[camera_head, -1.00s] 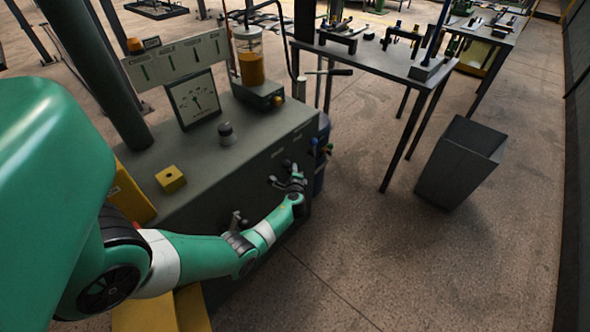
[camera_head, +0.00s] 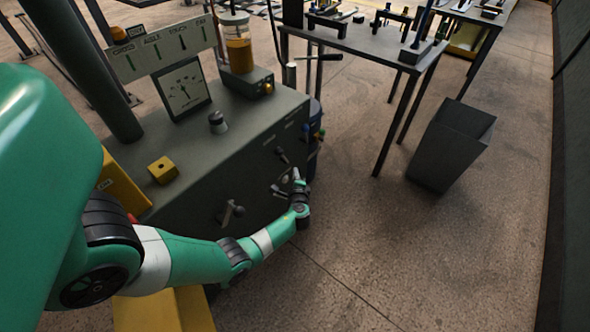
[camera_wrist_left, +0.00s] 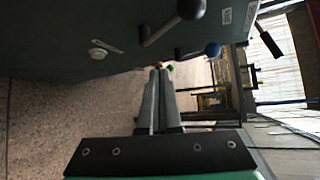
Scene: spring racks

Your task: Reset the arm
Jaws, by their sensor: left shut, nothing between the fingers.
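My left arm comes in from the left in the head view, and its gripper (camera_head: 298,178) is at the front corner of the grey machine cabinet (camera_head: 262,112), near its levers. In the left wrist view the two fingers of the gripper (camera_wrist_left: 160,75) are together with nothing between them. Whether the gripper touches a lever cannot be told from the head view. My right gripper is not in view.
A lever (camera_head: 231,212) sticks out of the cabinet's front. A gauge panel (camera_head: 182,90) and a yellow box (camera_head: 163,170) stand on top. A dark bin (camera_head: 450,147) stands on the floor beside a workbench (camera_head: 365,42).

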